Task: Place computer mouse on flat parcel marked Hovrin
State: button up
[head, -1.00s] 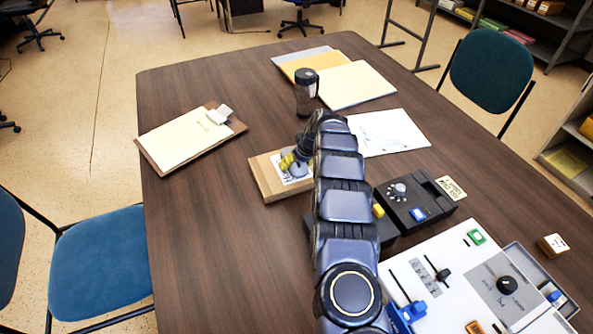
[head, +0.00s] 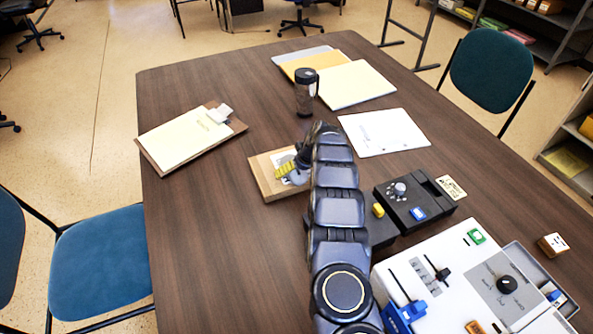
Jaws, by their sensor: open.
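The flat brown parcel (head: 269,185) lies on the table left of my arm, with a pale label on top; its marking is too small to read. My gripper (head: 288,172) is low over the parcel and open, with a yellow finger part showing. A small grey rounded shape (head: 299,177) shows beside the yellow part, over the label. It may be the computer mouse, but I cannot tell for sure, nor whether it touches the parcel. My arm hides the parcel's right side.
A dark tumbler (head: 306,92) stands behind the gripper. A clipboard (head: 190,136) lies left, folders (head: 355,84) and a paper sheet (head: 384,132) lie behind. A black control box (head: 413,205) and white console (head: 455,262) stand right. The table's left front is clear.

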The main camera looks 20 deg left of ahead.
jog(key=v, duration=1.2)
jog(key=shift+r, duration=0.1)
